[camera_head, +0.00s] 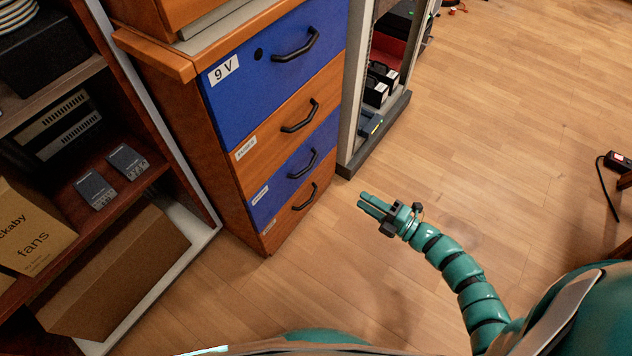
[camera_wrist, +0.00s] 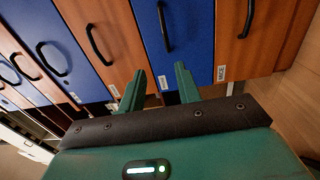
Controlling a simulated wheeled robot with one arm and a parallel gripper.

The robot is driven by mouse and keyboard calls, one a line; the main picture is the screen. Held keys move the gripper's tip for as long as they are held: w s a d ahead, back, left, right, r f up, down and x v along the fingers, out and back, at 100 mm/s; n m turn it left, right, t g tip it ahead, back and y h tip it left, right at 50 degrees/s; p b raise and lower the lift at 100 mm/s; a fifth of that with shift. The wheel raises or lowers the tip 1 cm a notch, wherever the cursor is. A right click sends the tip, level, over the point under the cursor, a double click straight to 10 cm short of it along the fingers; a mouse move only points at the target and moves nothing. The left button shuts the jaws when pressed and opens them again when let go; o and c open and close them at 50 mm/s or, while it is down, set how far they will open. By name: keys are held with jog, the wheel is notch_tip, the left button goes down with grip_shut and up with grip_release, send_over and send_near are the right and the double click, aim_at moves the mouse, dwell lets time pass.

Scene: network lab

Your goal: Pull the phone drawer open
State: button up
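The drawer cabinet (camera_head: 178,118) has blue and orange drawers with black bar handles, all apparently shut. The top blue drawer (camera_head: 232,96) reads "9 V". Below it are an orange drawer (camera_head: 262,133), a blue drawer (camera_head: 268,197) and an orange bottom drawer (camera_head: 284,220). Their labels are too small to read surely, so I cannot tell which is the phone drawer. My gripper (camera_head: 363,202) is open and empty, right of the lower drawers, apart from their handles. In the wrist view my gripper (camera_wrist: 158,82) faces the lower blue drawer (camera_wrist: 185,45) and its handle (camera_wrist: 164,27).
A shelf with a cardboard box (camera_head: 35,228) stands left of the cabinet. A rack (camera_head: 372,125) with dark devices stands on its right.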

jog(key=f+b+x, duration=0.1)
jog(key=b+x, duration=0.4)
jog(key=x, duration=1.2)
jog(key=shift+w, duration=0.3)
jog(key=shift+f, duration=0.1)
grip_shut()
